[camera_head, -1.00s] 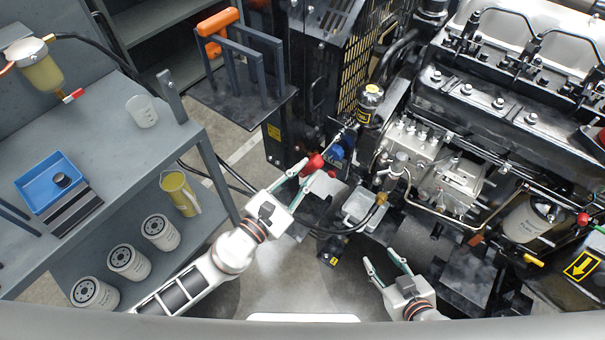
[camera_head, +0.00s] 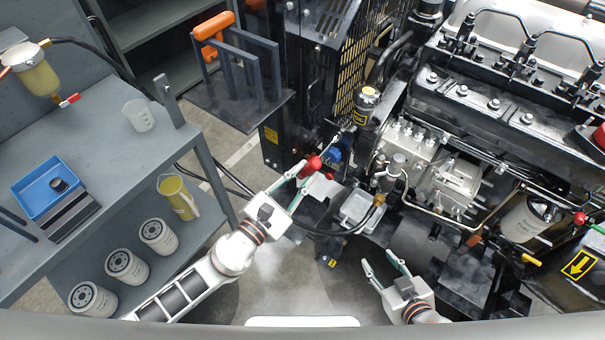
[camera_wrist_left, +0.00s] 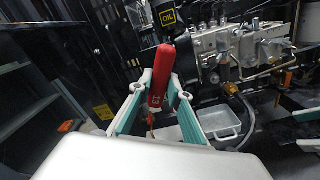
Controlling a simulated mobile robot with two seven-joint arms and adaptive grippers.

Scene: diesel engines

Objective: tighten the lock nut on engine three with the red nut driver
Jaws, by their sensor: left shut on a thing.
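The red nut driver (camera_head: 312,166) is in my left gripper (camera_head: 304,180), beside the engine's front end. In the left wrist view its red handle (camera_wrist_left: 160,78) stands up between the fingers of that gripper (camera_wrist_left: 156,100), which is shut on it. The engine (camera_head: 480,125) fills the right of the head view, with a grey fuel pump block (camera_head: 440,185) on its near side. I cannot make out the lock nut, nor whether the driver's tip touches anything. My right gripper (camera_head: 386,264) is open and empty in front of the engine.
A clear tray (camera_head: 357,210) and a dark hose lie just right of the left gripper. A grey bench (camera_head: 110,160) at left carries a blue bin (camera_head: 46,184) and a beaker (camera_head: 139,115). White filters (camera_head: 126,266) and a yellow jug (camera_head: 178,196) stand on its lower shelf.

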